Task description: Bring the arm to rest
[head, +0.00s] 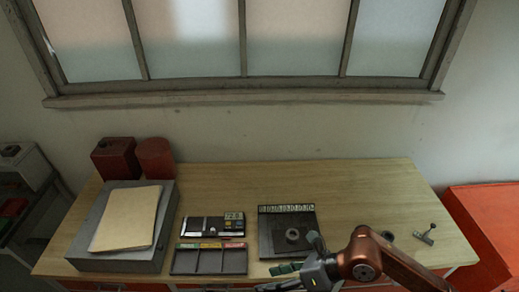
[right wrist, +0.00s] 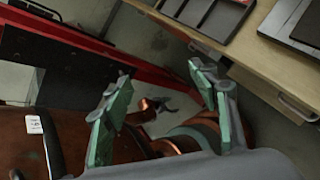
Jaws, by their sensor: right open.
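My right gripper (head: 294,256) is at the front edge of the wooden table in the head view, in front of the dark valve plate. Its green-padded fingers stand apart, and the right wrist view (right wrist: 165,100) shows nothing held between them. The dark plate (head: 268,232) has a row of pale marks along its back edge and a round ring (head: 292,235) on it. My copper right arm reaches in from the lower right and hides part of the table's front. I see no left gripper in the head view.
On the table (head: 360,190) are a grey box (head: 165,235) with a folder (head: 125,218), red containers (head: 115,158), a panel (head: 195,226), a sectioned tray (head: 210,262) and a small lever piece (head: 425,235). An orange-red cabinet (head: 490,220) stands right. The table's back right is clear.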

